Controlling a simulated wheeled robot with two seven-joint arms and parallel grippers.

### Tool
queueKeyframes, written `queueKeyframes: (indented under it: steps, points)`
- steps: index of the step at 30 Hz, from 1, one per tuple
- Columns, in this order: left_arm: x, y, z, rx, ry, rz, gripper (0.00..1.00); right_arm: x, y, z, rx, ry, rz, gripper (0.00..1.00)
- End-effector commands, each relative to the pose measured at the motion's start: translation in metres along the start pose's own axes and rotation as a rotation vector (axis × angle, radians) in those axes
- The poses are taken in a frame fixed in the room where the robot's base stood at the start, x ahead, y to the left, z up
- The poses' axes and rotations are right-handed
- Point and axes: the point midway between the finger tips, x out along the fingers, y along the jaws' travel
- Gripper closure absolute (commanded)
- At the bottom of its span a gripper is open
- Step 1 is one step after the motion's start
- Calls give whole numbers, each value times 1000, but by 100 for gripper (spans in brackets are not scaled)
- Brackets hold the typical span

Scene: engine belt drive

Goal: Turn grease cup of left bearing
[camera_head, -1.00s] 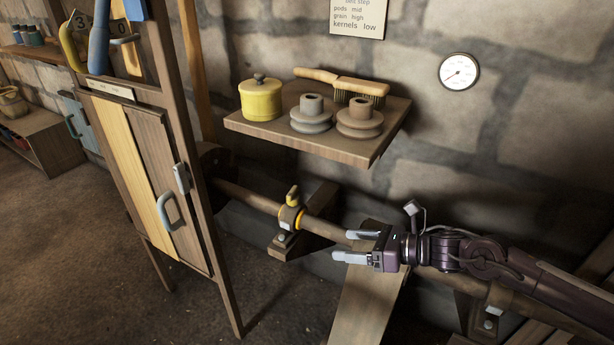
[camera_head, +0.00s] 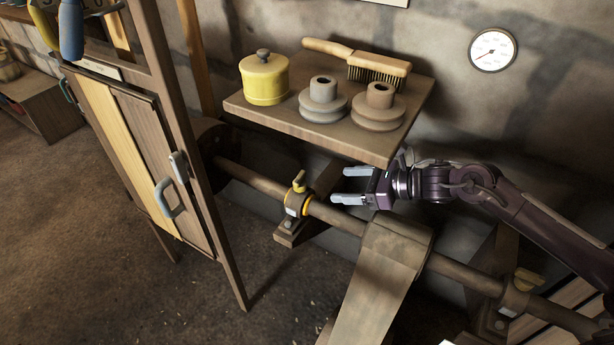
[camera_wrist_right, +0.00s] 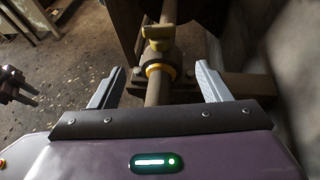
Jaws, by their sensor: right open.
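The left bearing (camera_head: 297,203) is a yellow-ringed collar around the long brown shaft (camera_head: 250,181), on a wooden bracket. Its yellow grease cup (camera_head: 299,181) stands on top, with a flat handle. My right gripper (camera_head: 349,186) is open and empty, a short way right of the cup, its fingers pointing left toward it. In the right wrist view the cup (camera_wrist_right: 157,38) and the bearing ring (camera_wrist_right: 160,70) lie ahead, between and beyond the two open fingers (camera_wrist_right: 158,82). In that view a dark gripper-like part (camera_wrist_right: 18,85) shows at the left edge; I cannot tell its jaw state.
A wooden shelf (camera_head: 340,138) above holds a yellow pot (camera_head: 264,79), two pulleys and a brush (camera_head: 375,66). A wooden cabinet (camera_head: 135,150) stands left. A wide belt (camera_head: 375,275) hangs over the shaft to the right. Another bearing (camera_head: 515,295) sits far right.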

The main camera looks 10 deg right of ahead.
Motion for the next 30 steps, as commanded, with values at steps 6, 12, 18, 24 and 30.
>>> queueKeyframes:
  steps: [6, 12, 18, 24, 30]
  points:
    - [6, -1, 0, -2, 1, 0, 64, 46, 0, 22, 1, -8, 1, 29]
    - [9, -1, 1, -4, -1, 0, 64, 82, 1, 23, 2, -2, 2, 29]
    - [7, -1, 0, -4, 2, 0, 64, 100, 0, 22, 1, -1, -1, 29]
    - [7, -1, 0, -3, 2, 0, 64, 103, 0, 22, 0, 0, -1, 29]
    - [7, -1, 0, -3, 3, 0, 64, 103, 0, 22, 0, 0, -1, 37]
